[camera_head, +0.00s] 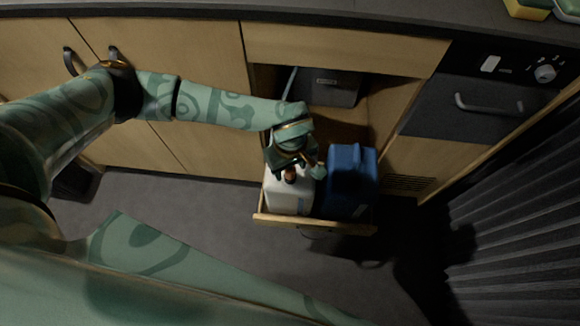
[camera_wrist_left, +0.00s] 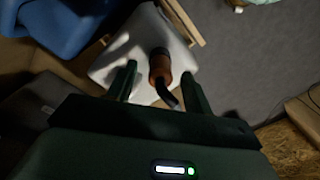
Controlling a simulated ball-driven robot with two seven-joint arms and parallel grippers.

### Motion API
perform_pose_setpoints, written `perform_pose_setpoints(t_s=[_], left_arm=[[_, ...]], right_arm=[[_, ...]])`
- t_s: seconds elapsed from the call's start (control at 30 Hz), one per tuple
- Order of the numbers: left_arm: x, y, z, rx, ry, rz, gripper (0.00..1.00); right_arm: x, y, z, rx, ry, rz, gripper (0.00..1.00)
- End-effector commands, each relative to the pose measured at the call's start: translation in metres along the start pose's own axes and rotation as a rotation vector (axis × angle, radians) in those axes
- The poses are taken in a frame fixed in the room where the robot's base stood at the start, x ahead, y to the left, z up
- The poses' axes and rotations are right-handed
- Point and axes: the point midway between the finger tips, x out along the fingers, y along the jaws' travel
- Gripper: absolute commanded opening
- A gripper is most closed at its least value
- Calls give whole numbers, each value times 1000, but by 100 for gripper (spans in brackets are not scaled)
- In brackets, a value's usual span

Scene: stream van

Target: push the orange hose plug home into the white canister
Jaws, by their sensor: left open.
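The white canister (camera_head: 288,198) stands in a pulled-out wooden drawer in the head view, partly hidden by my left gripper above it. It also shows in the left wrist view (camera_wrist_left: 108,62). The orange hose plug (camera_wrist_left: 160,66) is at the canister's top, with a dark end on one side and a dark hose on the other. I cannot tell how deep it sits. My left gripper (camera_wrist_left: 160,85) is open, its two fingers on either side of the plug and hose, with gaps visible. In the head view the left gripper (camera_head: 300,170) hangs over the canister. My right gripper is not in view.
A blue canister (camera_head: 345,182) stands right beside the white one in the drawer (camera_head: 340,227). A dark box (camera_head: 325,86) sits in the cabinet opening behind. Closed cabinet doors line the left, and a ribbed dark surface (camera_head: 520,210) is at the right. The grey floor in front is clear.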

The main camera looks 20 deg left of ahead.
Motion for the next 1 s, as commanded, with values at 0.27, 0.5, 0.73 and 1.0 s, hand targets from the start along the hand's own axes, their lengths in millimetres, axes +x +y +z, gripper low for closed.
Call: perform_pose_setpoints(t_s=[0.27, 0.5, 0.73, 1.0], left_arm=[[-91, 2, -1, 1, 8, 11, 51], [-137, 1, -1, 0, 5, 6, 51], [-150, 0, 0, 0, 1, 2, 51], [-149, 0, 0, 0, 1, 1, 51]], right_arm=[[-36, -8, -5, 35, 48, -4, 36], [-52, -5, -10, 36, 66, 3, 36], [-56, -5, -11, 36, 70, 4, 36], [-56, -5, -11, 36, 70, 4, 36]])
